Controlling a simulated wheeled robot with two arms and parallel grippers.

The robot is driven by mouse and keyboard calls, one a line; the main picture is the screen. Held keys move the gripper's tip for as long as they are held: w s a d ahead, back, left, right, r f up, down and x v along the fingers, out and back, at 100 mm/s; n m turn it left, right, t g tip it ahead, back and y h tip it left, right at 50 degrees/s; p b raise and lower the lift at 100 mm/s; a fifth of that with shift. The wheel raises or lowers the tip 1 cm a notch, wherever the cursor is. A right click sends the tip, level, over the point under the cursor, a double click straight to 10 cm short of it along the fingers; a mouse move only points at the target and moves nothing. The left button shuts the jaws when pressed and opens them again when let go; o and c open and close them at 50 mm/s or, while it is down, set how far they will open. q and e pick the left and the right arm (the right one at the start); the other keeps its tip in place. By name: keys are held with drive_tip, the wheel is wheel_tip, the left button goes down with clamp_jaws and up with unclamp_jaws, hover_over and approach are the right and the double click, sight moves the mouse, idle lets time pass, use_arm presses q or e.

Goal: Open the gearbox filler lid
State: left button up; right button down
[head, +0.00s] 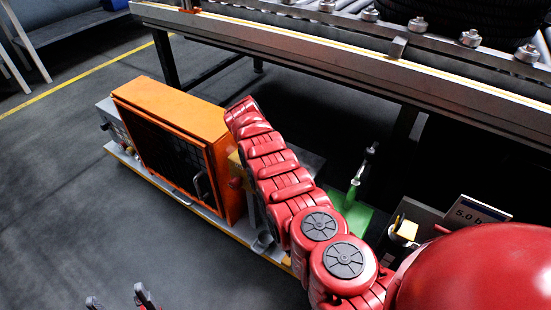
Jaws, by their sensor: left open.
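A red segmented arm of mine crosses the middle and covers part of the drive unit. I cannot make out the gearbox filler lid for certain. Yellow housing also shows just right of the orange cage, partly behind the arm. My right gripper is not visible.
An orange cage (170,100) with a dark mesh front and handle stands on the grey base plate (232,226). A pressure sign (478,208) is further right. The conveyor rail (300,49) runs above. Floor at left is clear.

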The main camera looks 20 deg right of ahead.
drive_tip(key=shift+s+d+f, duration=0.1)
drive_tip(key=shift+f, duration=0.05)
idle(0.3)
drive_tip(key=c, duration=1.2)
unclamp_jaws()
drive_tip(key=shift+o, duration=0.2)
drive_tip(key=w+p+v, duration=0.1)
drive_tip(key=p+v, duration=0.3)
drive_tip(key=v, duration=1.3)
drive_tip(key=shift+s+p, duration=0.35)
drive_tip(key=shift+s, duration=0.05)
